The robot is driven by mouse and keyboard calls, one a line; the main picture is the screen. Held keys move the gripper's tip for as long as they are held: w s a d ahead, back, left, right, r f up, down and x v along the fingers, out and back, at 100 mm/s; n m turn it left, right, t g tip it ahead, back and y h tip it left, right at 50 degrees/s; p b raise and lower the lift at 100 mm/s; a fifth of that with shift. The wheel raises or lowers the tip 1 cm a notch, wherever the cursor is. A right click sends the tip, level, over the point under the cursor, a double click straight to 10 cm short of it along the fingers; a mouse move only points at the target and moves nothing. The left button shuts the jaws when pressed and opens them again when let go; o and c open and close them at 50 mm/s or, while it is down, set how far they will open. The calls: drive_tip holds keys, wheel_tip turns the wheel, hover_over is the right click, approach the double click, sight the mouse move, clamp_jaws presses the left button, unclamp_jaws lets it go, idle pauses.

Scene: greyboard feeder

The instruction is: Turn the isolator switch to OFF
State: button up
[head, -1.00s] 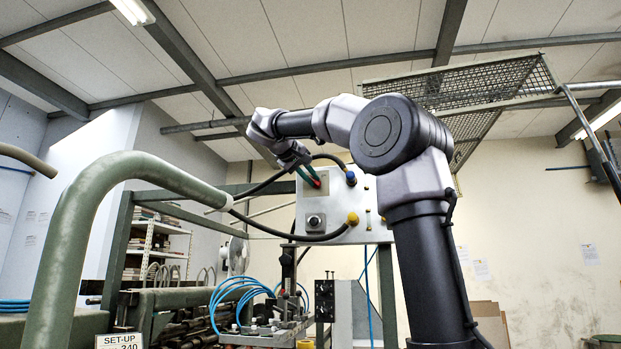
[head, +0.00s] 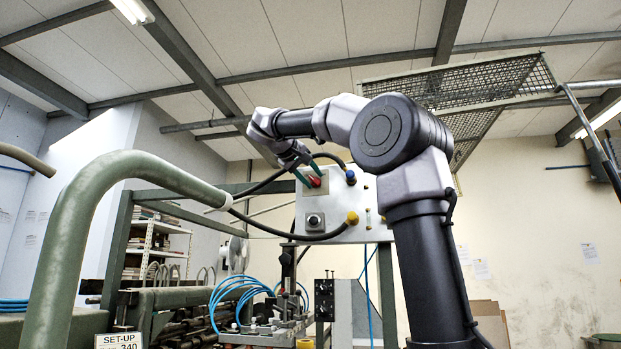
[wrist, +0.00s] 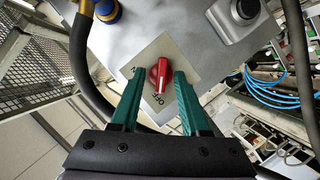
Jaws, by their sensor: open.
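The isolator switch is a red handle (wrist: 161,75) with a pale stripe, on a beige plate (wrist: 155,48). In the wrist view the handle lies nearly upright, its lower end toward the black OFF lettering (wrist: 158,100). I cannot tell which end is the pointer. In the head view the red switch (head: 315,181) is partly behind my fingers. My gripper (wrist: 159,71) is open, with one green finger on each side of the handle and a visible gap to it. It also shows at the panel in the head view (head: 313,171).
The grey panel (head: 368,222) also carries a dark round knob (head: 314,220), a blue cable gland (head: 351,178) and a yellow one (head: 352,218). A black hose (wrist: 79,50) runs close to my gripper's left finger. A green tubular rail (head: 120,170) stands at the near left.

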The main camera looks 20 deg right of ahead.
drive_tip(key=v, duration=1.1)
drive_tip(key=shift+f, duration=0.2)
